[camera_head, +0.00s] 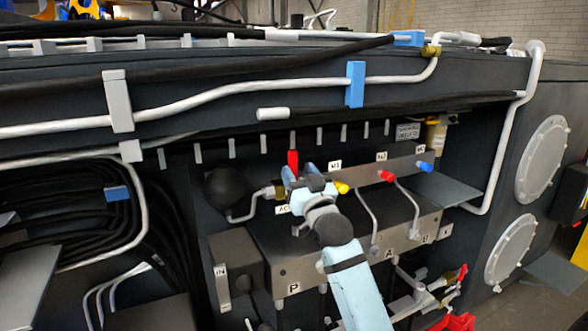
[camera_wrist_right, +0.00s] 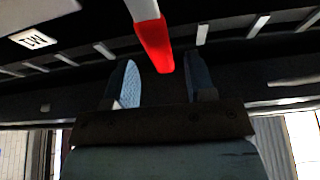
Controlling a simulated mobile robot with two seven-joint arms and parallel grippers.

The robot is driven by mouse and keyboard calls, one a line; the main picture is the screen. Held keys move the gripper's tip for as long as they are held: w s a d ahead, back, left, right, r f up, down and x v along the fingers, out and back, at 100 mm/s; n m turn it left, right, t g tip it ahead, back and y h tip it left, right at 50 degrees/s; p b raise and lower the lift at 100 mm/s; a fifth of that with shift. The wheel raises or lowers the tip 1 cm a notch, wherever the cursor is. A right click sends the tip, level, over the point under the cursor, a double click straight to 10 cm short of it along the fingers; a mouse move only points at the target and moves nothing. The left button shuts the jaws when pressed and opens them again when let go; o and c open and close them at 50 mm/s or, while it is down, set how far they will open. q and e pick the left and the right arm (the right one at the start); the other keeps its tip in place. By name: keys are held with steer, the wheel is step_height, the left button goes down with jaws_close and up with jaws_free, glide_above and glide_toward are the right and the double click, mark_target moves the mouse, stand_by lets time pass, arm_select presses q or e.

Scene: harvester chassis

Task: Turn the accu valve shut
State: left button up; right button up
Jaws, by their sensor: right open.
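A red-gripped lever (camera_head: 293,160) stands upright on the hydraulic panel, above a label (camera_head: 283,210) partly hidden by my gripper that seems to start with "AC". I take it for the accu valve handle; its lower part is hidden. In the right wrist view the red end of the lever (camera_wrist_right: 155,44) points in between the two separated fingers (camera_wrist_right: 161,62). I cannot tell whether either finger touches it. My left gripper is not in view.
A black ball-shaped accumulator (camera_head: 226,188) sits left of the gripper. Yellow, red (camera_head: 387,176) and blue (camera_head: 425,166) caps and thin pipes lie right of it. The grey valve block (camera_head: 265,245) is below. Hoses and a white pipe (camera_head: 225,90) run above.

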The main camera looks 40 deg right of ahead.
steer(key=b+v, duration=0.2)
steer(key=v, duration=0.8)
steer(key=shift+s, duration=0.25)
steer(key=shift+f, duration=0.1)
steer(key=s+a+f+n+g+y, duration=0.1)
steer(key=s+a+f+g, duration=0.15)
steer(key=f, duration=0.45)
steer(key=s+a+f+n+g+y, duration=0.1)
steer(key=s+a+f+g+y, duration=0.1)
steer(key=a+f+g, duration=0.35)
steer(key=s+a+f+n+g+y, duration=0.1)
steer(key=s+f+g, duration=0.15)
steer(key=f, duration=0.65)
steer(key=s+a+f+n+g+y, duration=0.1)
steer(key=s+a+f+g, duration=0.3)
steer(key=s, duration=0.5)
steer(key=s+a+f+n+g+y, duration=0.1)
steer(key=s+a+f+g, duration=0.25)
steer(key=s+f, duration=0.4)
steer(key=w+a+f+n+t+y+p, duration=0.1)
steer(key=w+a+f+t+y+p, duration=0.1)
steer(key=w+a+f+t+p, duration=0.2)
steer(key=shift+w+a+f+t+p, duration=0.35)
steer(key=shift+w+a+f+t, duration=0.5)
steer(key=shift+f+t, duration=0.9)
